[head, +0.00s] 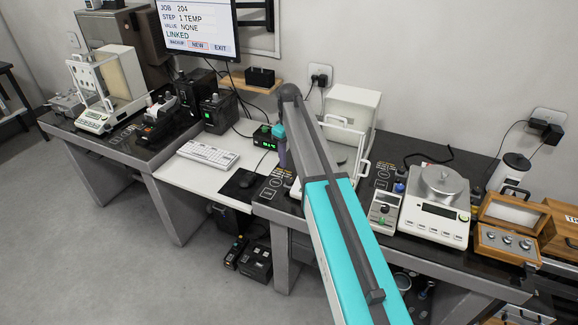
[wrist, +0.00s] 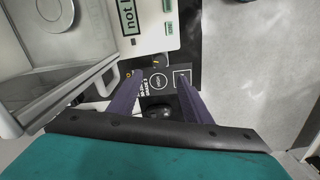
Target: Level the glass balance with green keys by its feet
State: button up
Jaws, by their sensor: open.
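The glass balance (head: 352,103) with a white body stands on the middle dark-topped table, partly hidden behind my arm in the head view. In the wrist view its body (wrist: 148,38) shows green keys (wrist: 168,28), a label starting "not l" (wrist: 128,17) and a round pan (wrist: 62,14). A dark foot knob (wrist: 160,60) with an orange mark shows at its near edge. My gripper (wrist: 158,78) is open and empty, its purple fingers pointing towards that edge, one each side of the knob in the picture. Contact cannot be told. In the head view the fingers (head: 282,157) are small.
A glass door frame (wrist: 75,85) borders my left finger. A dark rounded thing (wrist: 160,110) lies between the fingers. Another glass balance (head: 95,121) stands on the left table. A pan scale (head: 435,220) and a wooden weight box (head: 507,245) stand right. A keyboard (head: 207,154) lies left.

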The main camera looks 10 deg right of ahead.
jog(key=shift+r+b, duration=0.4)
jog(key=shift+r, duration=1.35)
jog(key=shift+s+f, duration=0.1)
